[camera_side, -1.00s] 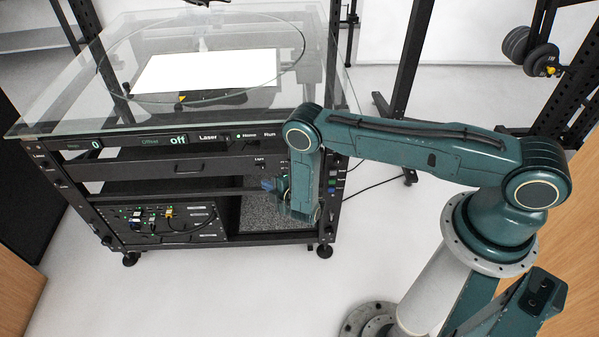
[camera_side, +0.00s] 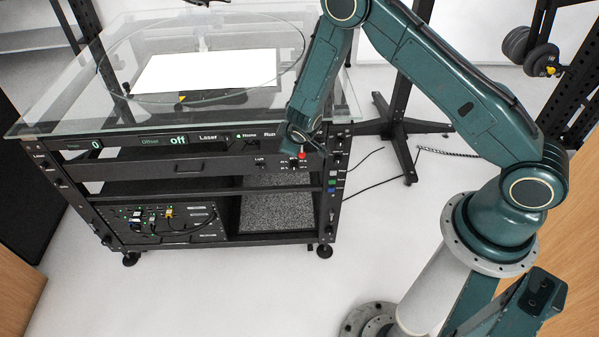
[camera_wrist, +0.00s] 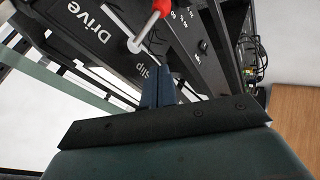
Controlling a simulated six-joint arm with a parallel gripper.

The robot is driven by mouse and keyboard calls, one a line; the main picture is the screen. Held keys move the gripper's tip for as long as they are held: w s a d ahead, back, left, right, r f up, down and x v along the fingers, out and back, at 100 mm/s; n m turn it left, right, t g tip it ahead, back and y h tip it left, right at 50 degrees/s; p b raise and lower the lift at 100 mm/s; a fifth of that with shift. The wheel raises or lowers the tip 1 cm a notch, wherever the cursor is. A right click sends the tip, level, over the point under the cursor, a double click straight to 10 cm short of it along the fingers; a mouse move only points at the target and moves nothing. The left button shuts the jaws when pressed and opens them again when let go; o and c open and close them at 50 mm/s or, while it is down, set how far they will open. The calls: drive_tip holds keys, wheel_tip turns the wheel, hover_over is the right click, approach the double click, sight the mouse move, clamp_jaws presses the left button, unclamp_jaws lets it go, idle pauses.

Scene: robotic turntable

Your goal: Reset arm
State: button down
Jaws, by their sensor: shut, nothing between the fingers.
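My gripper (camera_wrist: 158,72) is shut and empty in the wrist view, its two dark blue fingers together. In the side view the end of my arm hangs down in front of the right end of the turntable rack's front, so the fingers there are hard to make out. A red-tipped lever with a silver shaft (camera_wrist: 148,30) is just ahead of the fingertips in the wrist view. Its red end (camera_side: 302,155) also shows beside the end of my arm in the side view. I cannot tell whether the fingers touch the lever.
The turntable rack (camera_side: 170,167) has a glass top (camera_side: 60,115) with a white sheet (camera_side: 205,72) on it. Its front panel display reads "off". A black stand (camera_side: 395,125) is behind my arm. The white floor (camera_side: 370,245) in front is clear.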

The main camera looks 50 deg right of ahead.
drive_tip(key=s+r+m+g+y, duration=0.1)
drive_tip(key=s+r, duration=0.3)
drive_tip(key=r, duration=0.3)
drive_tip(key=s+a+r+m+g+y, duration=0.1)
drive_tip(key=s+r+m, duration=0.1)
drive_tip(key=s+r, duration=0.35)
drive_tip(key=s+r+m+g+y, duration=0.1)
drive_tip(key=s+r, duration=0.2)
drive_tip(key=r, duration=0.6)
drive_tip(key=s+a+r, duration=0.1)
drive_tip(key=s+r, duration=0.3)
drive_tip(key=s, duration=0.3)
drive_tip(key=s+a+r, duration=0.1)
drive_tip(key=s+r, duration=0.4)
drive_tip(key=s, duration=0.3)
drive_tip(key=s+a+r+m+t+y, duration=0.1)
drive_tip(key=s+r, duration=0.3)
drive_tip(key=s, duration=0.4)
drive_tip(key=shift+r, duration=0.35)
drive_tip(key=shift+a, duration=0.1)
